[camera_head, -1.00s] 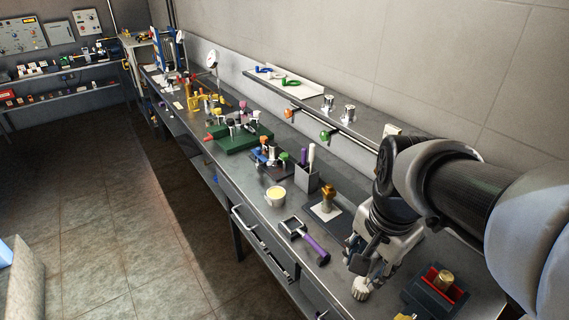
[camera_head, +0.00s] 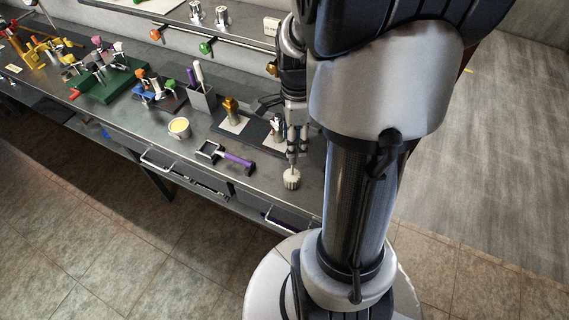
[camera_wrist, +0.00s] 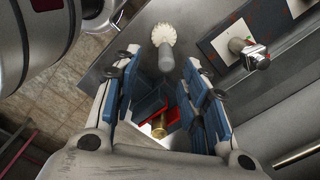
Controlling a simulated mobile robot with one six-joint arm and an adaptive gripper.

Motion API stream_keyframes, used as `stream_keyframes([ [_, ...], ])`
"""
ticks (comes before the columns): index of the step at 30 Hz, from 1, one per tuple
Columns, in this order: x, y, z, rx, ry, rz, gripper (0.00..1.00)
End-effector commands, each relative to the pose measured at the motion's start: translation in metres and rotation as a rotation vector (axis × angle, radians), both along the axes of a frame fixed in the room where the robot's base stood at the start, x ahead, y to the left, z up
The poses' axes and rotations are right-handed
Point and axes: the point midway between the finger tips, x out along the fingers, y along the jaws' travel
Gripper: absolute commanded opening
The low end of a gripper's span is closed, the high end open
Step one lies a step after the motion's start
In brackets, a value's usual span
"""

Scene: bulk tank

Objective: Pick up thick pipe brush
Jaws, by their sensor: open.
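The thick pipe brush, seen as a brush with a round cream bristle head (camera_head: 292,179) and a short grey handle, stands bristles down near the bench's front edge. My gripper (camera_head: 293,143) points down directly above it. In the wrist view the brush's grey handle (camera_wrist: 166,58) shows between the tips of my gripper (camera_wrist: 162,64), which are spread with blue pads on both sides. A gap shows on each side of the handle. I cannot tell how deep the handle sits between the fingers.
A metal fitting on a white card (camera_wrist: 246,52) stands close by. A red-lined holder with a brass cylinder (camera_wrist: 159,130) shows between the fingers. The floor in front is clear.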

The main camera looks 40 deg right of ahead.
Motion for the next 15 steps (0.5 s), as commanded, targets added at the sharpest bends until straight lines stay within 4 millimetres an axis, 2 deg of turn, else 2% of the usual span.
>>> stream_keyframes([
  [1,0.0,0.001,-0.014,0.002,0.002,0.001,0.41],
  [4,0.0,0.0,-0.029,0.001,0.002,0.001,0.41],
  [15,0.003,-0.001,-0.055,0.0,0.0,0.002,0.41],
])
